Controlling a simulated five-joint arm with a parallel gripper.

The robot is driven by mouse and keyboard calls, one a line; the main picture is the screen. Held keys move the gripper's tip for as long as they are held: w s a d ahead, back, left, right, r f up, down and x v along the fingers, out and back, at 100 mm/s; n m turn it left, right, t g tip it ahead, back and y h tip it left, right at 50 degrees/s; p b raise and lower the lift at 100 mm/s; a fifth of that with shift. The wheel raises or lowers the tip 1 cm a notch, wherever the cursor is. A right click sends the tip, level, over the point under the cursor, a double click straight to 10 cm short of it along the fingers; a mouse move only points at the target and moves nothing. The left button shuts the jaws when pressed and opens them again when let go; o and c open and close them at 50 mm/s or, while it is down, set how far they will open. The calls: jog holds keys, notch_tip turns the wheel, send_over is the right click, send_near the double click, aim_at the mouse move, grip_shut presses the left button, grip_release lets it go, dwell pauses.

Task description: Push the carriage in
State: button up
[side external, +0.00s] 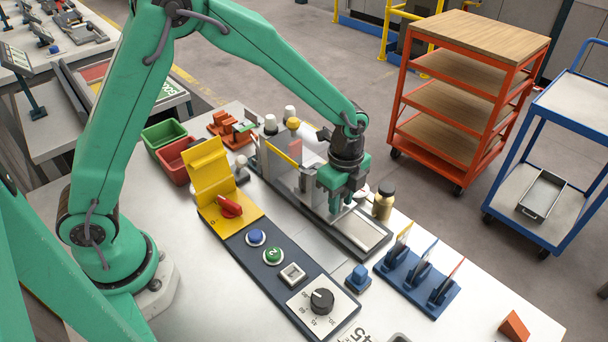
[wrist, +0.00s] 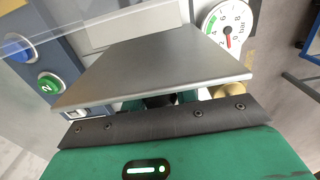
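The bender (side external: 290,160) stands mid-table in the side view, with a long low bed running toward the lower right. What looks like its carriage is a grey upright block (side external: 308,186) on that bed, partly behind my gripper. My gripper (side external: 338,208) points down over the bed, right beside this block; I cannot tell whether they touch. In the wrist view a flat grey metal plate (wrist: 155,68) lies just beyond the dark edge of my gripper's green body. The plate hides most of the fingers, so their opening does not show.
A control panel with a red knob (side external: 230,206), blue button (side external: 255,237), green button (side external: 273,256) and black dial (side external: 321,301) lies in front. A gauge (wrist: 228,24) and a brass-coloured bottle (side external: 383,202) are close by. A blue rack (side external: 420,283) stands at the right.

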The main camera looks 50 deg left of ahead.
jog(key=o, duration=0.4)
jog(key=shift+r, duration=3.95)
